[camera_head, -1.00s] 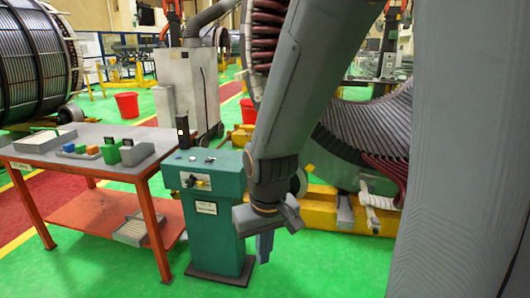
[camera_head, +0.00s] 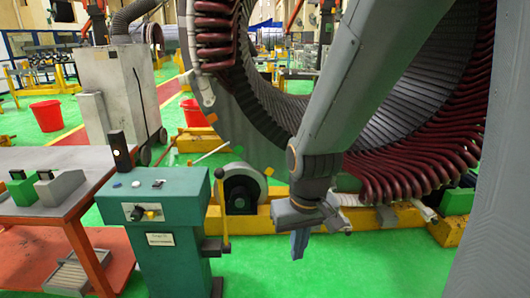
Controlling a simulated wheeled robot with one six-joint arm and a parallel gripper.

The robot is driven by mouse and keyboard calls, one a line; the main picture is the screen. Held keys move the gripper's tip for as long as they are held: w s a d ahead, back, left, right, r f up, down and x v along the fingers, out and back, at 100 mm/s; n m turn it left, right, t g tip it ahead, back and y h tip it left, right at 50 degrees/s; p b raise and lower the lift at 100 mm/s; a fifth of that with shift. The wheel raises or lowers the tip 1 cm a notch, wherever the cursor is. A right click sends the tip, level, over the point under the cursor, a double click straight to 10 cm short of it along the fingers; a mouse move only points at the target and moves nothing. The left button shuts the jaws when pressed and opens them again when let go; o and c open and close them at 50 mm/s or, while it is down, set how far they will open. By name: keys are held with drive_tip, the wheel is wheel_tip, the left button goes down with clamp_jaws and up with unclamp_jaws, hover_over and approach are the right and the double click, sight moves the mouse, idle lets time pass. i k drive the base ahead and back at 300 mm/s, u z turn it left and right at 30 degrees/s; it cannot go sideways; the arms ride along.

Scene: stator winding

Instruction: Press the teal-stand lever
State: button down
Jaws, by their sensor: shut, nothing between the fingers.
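The teal stand (camera_head: 160,245) stands at the lower left of the head view, with a knob and small buttons on its top and front. Its lever (camera_head: 223,208) rises upright at the stand's right side, a thin yellowish rod with a dark knob on top and a dark bracket at its foot. My gripper (camera_head: 299,246) hangs to the right of the lever, pointing down, with a clear gap between them in the picture. Its fingers are shut and empty.
A red-framed table (camera_head: 45,208) with small boxes stands left of the stand. Yellow floor beams (camera_head: 260,221) and the large stator (camera_head: 395,150) lie behind my gripper. Red buckets (camera_head: 47,115) stand farther back. Green floor is open between stand and gripper.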

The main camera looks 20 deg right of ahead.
sight(220, 173)
drive_tip(key=z, duration=0.45)
drive_tip(key=i, duration=1.5)
drive_tip(key=u, duration=0.95)
drive_tip(key=i, duration=0.4)
drive_tip(key=u, duration=0.3)
